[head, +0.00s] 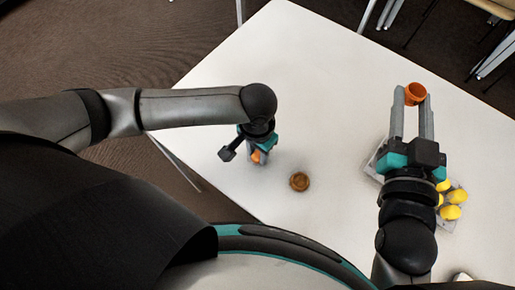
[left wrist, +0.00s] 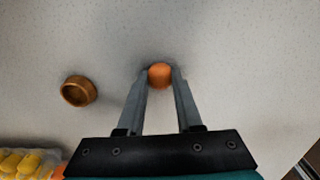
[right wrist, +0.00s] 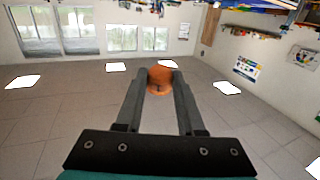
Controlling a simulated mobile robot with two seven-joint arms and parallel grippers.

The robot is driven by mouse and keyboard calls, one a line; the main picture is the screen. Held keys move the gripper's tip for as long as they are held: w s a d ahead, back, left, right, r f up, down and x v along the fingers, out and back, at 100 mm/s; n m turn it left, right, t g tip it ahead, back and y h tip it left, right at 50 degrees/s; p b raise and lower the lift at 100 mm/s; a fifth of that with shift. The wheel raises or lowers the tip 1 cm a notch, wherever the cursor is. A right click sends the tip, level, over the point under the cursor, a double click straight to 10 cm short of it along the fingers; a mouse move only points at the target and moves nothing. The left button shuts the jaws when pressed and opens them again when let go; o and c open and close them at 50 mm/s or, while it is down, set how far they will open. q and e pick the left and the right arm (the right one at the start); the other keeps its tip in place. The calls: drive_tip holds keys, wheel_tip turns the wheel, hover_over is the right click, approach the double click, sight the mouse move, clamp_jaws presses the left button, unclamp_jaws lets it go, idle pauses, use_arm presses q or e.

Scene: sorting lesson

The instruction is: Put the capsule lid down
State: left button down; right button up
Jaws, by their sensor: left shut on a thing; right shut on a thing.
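My left gripper (head: 259,160) points down low over the white table, shut on a small rounded orange piece (left wrist: 159,73). The arm partly hides this piece in the head view. My right gripper (head: 413,101) reaches out at the right, shut on a round orange piece (head: 415,92) with a hollow opening. This piece also shows between the fingertips in the right wrist view (right wrist: 160,78), held up in the air. I cannot tell for sure which orange piece is the capsule lid, or whether the left one touches the table.
A small brown round bowl (head: 299,182) stands on the table (head: 330,80), right of my left gripper; it also shows in the left wrist view (left wrist: 78,91). A tray with several yellow pieces (head: 452,212) lies partly under my right arm. The table's middle is clear.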

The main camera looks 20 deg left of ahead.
sight(258, 154)
use_arm(q)
drive_tip(key=c, duration=0.6)
unclamp_jaws()
drive_tip(key=shift+w+r, duration=0.1)
drive_tip(key=shift+r, duration=0.2)
wheel_tip(258, 154, up, 13)
drive_tip(key=p, duration=0.4)
drive_tip(key=shift+f, duration=0.2)
